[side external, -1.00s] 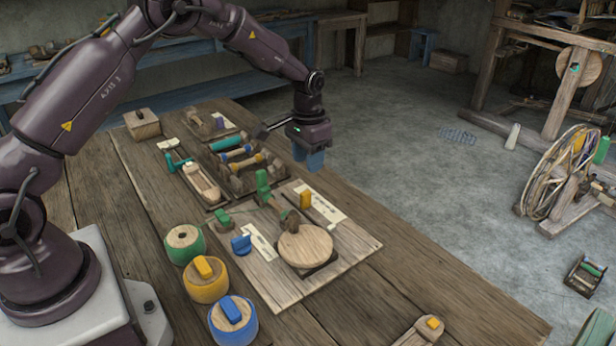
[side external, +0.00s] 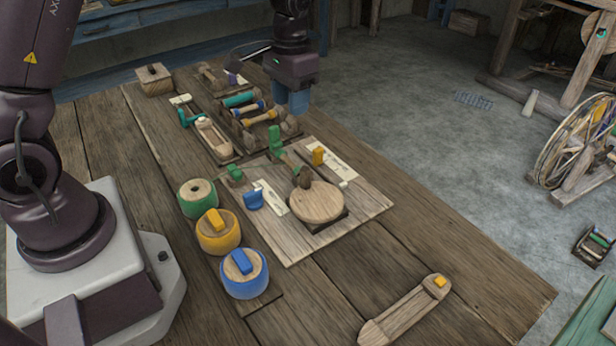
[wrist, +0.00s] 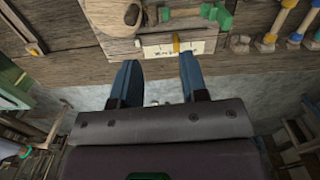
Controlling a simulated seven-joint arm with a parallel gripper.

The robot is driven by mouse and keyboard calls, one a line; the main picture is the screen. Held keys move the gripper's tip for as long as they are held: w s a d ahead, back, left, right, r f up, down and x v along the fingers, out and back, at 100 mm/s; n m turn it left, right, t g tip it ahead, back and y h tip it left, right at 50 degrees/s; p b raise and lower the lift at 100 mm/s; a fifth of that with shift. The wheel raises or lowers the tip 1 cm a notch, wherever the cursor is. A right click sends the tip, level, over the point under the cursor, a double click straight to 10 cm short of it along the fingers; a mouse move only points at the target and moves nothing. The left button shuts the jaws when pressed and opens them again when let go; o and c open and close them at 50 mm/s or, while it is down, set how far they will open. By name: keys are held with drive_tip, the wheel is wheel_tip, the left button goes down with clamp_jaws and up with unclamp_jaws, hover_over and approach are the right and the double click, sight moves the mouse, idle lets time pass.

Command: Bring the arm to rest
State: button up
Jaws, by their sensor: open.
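My gripper (side external: 292,102) hangs with its blue fingers downward near the far-right table edge, beside the bobbin rack (side external: 290,125). In the wrist view, the two blue fingers (wrist: 158,62) are spread apart with nothing between them. Past the fingertips lie a pale labelled strip with a yellow block (wrist: 176,43), a round wooden disc (wrist: 117,14) and a green piece (wrist: 217,14). The same yellow block (side external: 318,155) and disc (side external: 317,202) sit on a wooden board in the side view.
Green (side external: 198,198), yellow (side external: 218,233) and blue (side external: 245,274) round pots stand near my base. A long wooden piece with a yellow block (side external: 405,310) lies at the front right. A lidded wooden box (side external: 154,79) stands at the back left.

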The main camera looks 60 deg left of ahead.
drive_tip(key=s+d+r+t, duration=0.2)
drive_tip(key=s+r+t, duration=0.1)
drive_tip(key=s+r, duration=0.4)
drive_tip(key=s+d+r+t, duration=0.3)
drive_tip(key=s+r, duration=0.4)
drive_tip(key=s, duration=0.6)
drive_tip(key=shift+s+d+r+m, duration=0.25)
drive_tip(key=shift+s+r+m, duration=0.05)
drive_tip(key=shift+r+m, duration=0.1)
